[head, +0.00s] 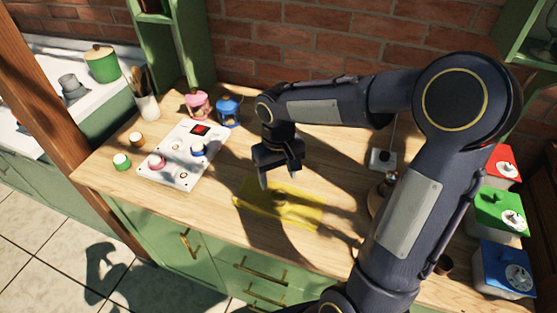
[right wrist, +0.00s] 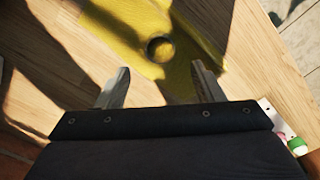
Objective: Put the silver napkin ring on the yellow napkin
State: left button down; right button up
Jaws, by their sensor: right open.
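The yellow napkin (head: 306,209) lies flat on the wooden counter, partly in shadow; it also fills the top middle of the right wrist view (right wrist: 120,25). A small round ring (right wrist: 160,48) sits on the napkin, looking dark and yellowish in the shade; I take it for the silver napkin ring. In the head view it shows only faintly (head: 279,198). My right gripper (head: 281,176) is open above the napkin, fingers pointing down. In the right wrist view the ring shows beyond and between the two spread fingertips (right wrist: 161,70), apart from both. My left gripper is out of view.
A white board (head: 180,176) with small jars lies left of the napkin. A pink lantern (head: 197,104) and a blue lantern (head: 229,111) stand behind it. The counter's front edge is close to the napkin.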

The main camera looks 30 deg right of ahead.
notch_tip(320, 180, up, 4)
jog(key=s+a+r+t+y, duration=0.1)
jog(key=s+a+t+y, duration=0.1)
jog(key=s, duration=0.6)
jog(key=s+a+t+y, duration=0.1)
jog(key=s+a+t, duration=0.1)
jog(key=s, duration=0.7)
jog(key=shift+r+m+t+y, duration=0.4)
jog(key=shift+t, duration=0.4)
